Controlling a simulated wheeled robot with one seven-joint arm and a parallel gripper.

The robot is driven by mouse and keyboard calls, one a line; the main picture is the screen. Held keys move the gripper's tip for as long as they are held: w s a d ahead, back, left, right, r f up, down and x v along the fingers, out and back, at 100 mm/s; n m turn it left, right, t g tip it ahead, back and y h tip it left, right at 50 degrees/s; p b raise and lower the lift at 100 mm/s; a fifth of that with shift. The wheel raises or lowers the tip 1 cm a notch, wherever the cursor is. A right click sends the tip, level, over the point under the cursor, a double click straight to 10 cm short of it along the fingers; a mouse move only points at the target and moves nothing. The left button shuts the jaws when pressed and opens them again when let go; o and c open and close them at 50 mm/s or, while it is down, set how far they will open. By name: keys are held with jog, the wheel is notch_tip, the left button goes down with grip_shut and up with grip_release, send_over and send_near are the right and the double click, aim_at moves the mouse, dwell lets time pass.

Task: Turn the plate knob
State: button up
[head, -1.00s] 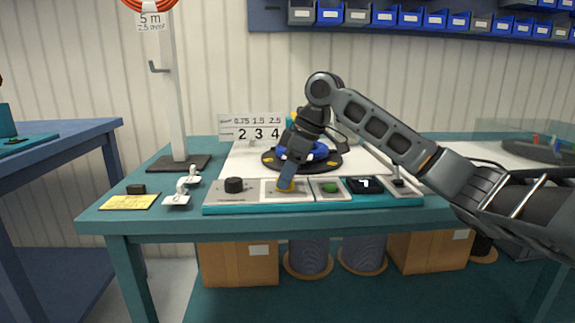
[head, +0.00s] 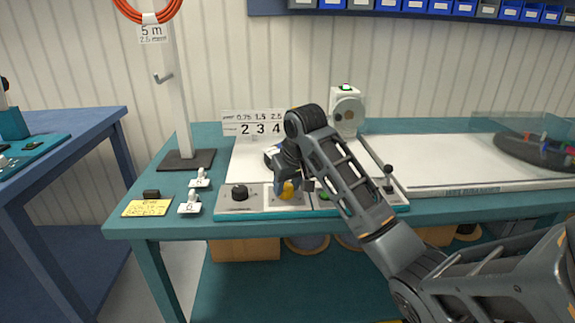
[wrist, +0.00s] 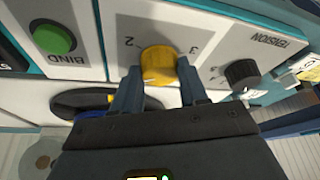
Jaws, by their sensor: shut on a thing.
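The plate knob is yellow and round; in the head view the knob (head: 286,191) sits on a light panel at the table's front edge. In the wrist view the knob (wrist: 158,65) stands between my two fingers, with the numbers 2 and 3 printed on the panel behind it. My gripper (wrist: 160,88) is shut on the knob, one finger at each side. In the head view my gripper (head: 288,183) reaches the knob from above, and my arm hides part of the panel.
A black tension knob (wrist: 242,74) is close beside the yellow one, and a green bind button (wrist: 53,39) is on the other side. A lever (head: 388,180) stands at the panel's right end.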

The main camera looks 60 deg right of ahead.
jog(key=m+p, duration=0.1)
jog(key=p, duration=0.1)
jog(key=m+p, duration=0.1)
jog(key=p, duration=0.1)
jog(key=shift+a+r+m+g+h, duration=0.25)
jog(key=shift+r+m+g+h, duration=0.05)
jog(key=shift+h, duration=0.1)
jog(key=m+p, duration=0.2)
jog(key=p, duration=0.1)
jog(key=shift+w+m+g+h, duration=0.1)
jog(key=shift+m+g+h, duration=0.2)
jog(key=shift+g, duration=0.1)
jog(key=m+p, duration=0.1)
jog(key=m, duration=0.1)
jog(key=m+g+h+p, duration=0.1)
jog(key=m+p, duration=0.1)
jog(key=m, duration=0.1)
jog(key=shift+w+d+f+g, duration=0.1)
jog(key=shift+f+g, duration=0.1)
jog(key=shift+g, duration=0.1)
jog(key=o, duration=1.1)
jog(key=shift+c, duration=0.2)
jog(key=v, duration=0.7)
jog(key=shift+r, duration=0.35)
